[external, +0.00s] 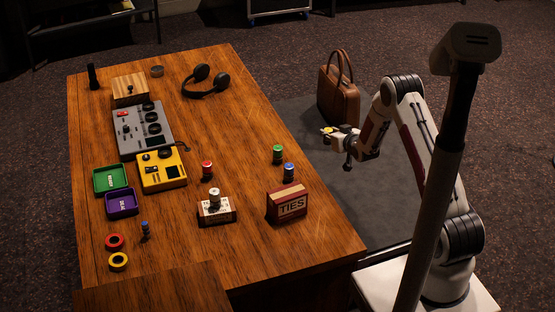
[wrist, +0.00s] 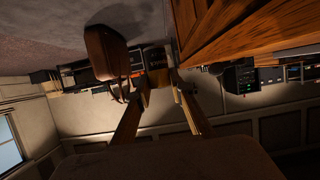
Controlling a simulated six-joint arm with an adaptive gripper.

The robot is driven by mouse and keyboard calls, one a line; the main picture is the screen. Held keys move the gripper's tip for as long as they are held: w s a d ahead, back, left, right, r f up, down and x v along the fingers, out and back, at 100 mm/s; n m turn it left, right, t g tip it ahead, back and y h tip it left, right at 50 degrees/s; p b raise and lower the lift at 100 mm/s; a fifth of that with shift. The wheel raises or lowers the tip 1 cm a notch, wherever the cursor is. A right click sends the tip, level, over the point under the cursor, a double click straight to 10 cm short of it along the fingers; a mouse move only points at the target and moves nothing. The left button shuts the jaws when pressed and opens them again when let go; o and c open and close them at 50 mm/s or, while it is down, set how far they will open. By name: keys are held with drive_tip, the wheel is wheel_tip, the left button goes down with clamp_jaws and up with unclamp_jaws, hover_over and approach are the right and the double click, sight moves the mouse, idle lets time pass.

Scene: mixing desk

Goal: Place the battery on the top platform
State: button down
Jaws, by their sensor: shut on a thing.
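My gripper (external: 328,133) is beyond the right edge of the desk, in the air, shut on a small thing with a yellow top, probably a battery. In the wrist view my two fingers (wrist: 163,93) reach up to a dark, yellowish thing (wrist: 156,65); its shape is hard to make out. A silver-topped one (external: 215,196) stands on a white patterned box (external: 218,214). I cannot tell which surface is the top platform.
The desk (external: 240,130) also holds a TIES box (external: 287,203), a grey mixer (external: 143,130), a yellow device (external: 161,171), green (external: 111,180) and purple trays (external: 121,203), a wooden box (external: 130,90) and headphones (external: 206,82). A brown bag (external: 338,98) stands behind my gripper.

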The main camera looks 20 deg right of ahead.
drive_tip(key=s+d+f+m+h, duration=0.1)
drive_tip(key=s+d+f, duration=0.45)
drive_tip(key=d, duration=0.35)
drive_tip(key=s+d+f+m+h, duration=0.1)
drive_tip(key=s+d+f+h, duration=0.1)
drive_tip(key=s+d+f, duration=0.35)
drive_tip(key=s+d+r, duration=0.2)
drive_tip(key=s+d, duration=0.3)
drive_tip(key=s, duration=0.4)
drive_tip(key=shift+s+r, duration=0.25)
drive_tip(key=shift+f, duration=0.15)
drive_tip(key=shift+f, duration=2.8)
drive_tip(key=shift+f, duration=0.15)
